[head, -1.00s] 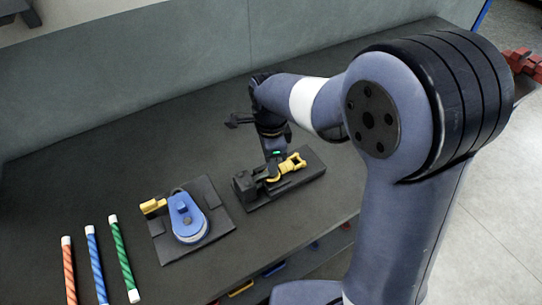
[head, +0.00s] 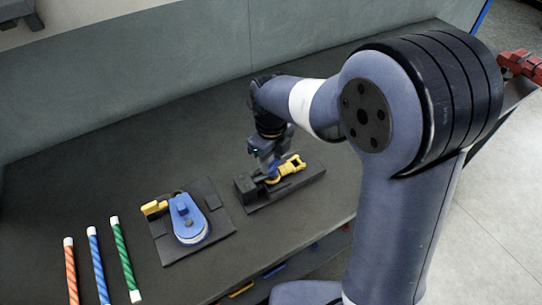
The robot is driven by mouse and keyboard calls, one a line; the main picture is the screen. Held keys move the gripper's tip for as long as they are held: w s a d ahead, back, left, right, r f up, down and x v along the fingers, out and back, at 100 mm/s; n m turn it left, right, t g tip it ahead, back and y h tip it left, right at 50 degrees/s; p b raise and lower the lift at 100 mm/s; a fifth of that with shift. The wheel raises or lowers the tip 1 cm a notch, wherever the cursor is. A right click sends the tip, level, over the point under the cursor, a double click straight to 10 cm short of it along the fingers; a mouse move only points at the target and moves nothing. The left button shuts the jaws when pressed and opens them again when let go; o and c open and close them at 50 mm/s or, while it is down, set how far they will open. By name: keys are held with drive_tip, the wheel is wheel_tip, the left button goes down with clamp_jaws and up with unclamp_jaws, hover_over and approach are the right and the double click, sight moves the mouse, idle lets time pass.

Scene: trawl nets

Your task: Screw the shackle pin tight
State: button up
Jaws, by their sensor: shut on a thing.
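The yellow shackle (head: 292,167) lies in a dark fixture block (head: 308,180) on the grey bench, right of centre. My gripper (head: 270,174) points down over the left part of this fixture, at the shackle's left end. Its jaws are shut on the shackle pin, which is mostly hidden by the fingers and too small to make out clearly. I cannot see the thread or how far the pin is in.
A blue pulley block (head: 187,222) with a yellow piece (head: 154,207) sits on a dark plate to the left. Orange (head: 70,273), blue (head: 97,265) and green (head: 124,257) striped rods lie at the far left. The back of the bench is clear.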

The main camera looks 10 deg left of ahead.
sight(273, 162)
drive_tip(key=r+m+p, duration=0.1)
drive_tip(key=p, duration=0.1)
drive_tip(key=shift+w+m+p, duration=0.15)
drive_tip(key=shift+m+p, duration=0.25)
drive_tip(key=m+p, duration=0.1)
drive_tip(key=p, duration=0.2)
drive_tip(key=shift+w+f+m+p, duration=0.1)
drive_tip(key=shift+f+m+p, duration=0.35)
drive_tip(key=shift+p, duration=1)
drive_tip(key=shift+r, duration=0.1)
drive_tip(key=o, duration=1)
drive_tip(key=shift+d, duration=0.1)
wheel_tip(273, 162, up, 11)
drive_tip(key=b, duration=0.1)
drive_tip(key=shift+f, duration=0.2)
